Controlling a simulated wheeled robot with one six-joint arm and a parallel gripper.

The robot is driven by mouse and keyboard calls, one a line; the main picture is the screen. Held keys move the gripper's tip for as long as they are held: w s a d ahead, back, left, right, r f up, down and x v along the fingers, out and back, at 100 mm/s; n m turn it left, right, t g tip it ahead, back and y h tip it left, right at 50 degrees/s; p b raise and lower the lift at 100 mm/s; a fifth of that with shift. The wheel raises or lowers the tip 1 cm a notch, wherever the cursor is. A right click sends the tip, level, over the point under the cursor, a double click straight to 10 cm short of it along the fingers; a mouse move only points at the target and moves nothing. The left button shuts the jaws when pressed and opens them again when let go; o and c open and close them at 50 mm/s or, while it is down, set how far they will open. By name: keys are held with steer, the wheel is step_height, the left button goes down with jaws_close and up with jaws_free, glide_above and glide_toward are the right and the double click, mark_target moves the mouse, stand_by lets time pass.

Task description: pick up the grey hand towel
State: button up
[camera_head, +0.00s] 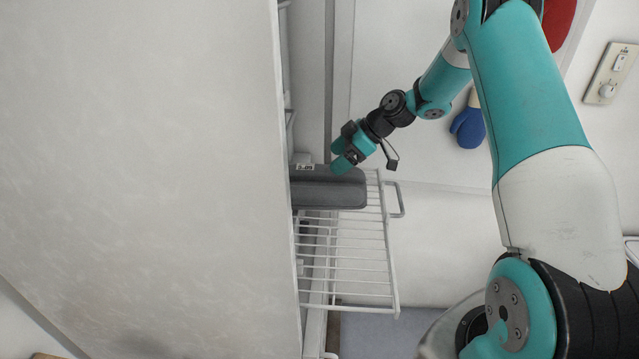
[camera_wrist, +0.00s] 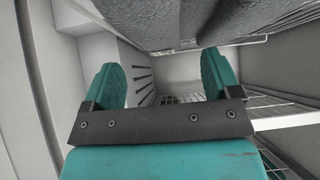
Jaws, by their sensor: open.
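The grey hand towel (camera_head: 330,190) lies folded at the end of a white wire shelf (camera_head: 345,262) in the head view, partly hidden by the large pale panel at left. My gripper (camera_head: 343,160) is at the towel's upper right edge in that view; I cannot tell whether it touches. In the wrist view my gripper (camera_wrist: 162,80) shows two teal fingers spread apart with nothing held between them. A grey, textured surface, likely the towel (camera_wrist: 205,18), fills the top of the wrist view, beyond the fingertips.
A large pale panel (camera_head: 140,160) fills the left of the head view, close beside the shelf. A blue mitt (camera_head: 468,128) hangs on the white wall, with a switch plate (camera_head: 610,74) at the upper right. The rest of the wire shelf is bare.

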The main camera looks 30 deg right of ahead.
mark_target(323, 167)
steer(key=p+x, duration=0.2)
steer(key=x, duration=0.2)
steer(key=shift+w+a+r, duration=0.1)
steer(key=shift+r, duration=0.05)
steer(key=shift+w+a+f, duration=0.15)
steer(key=shift+a+f, duration=0.05)
steer(key=shift+f, duration=0.25)
steer(key=c, duration=1.2)
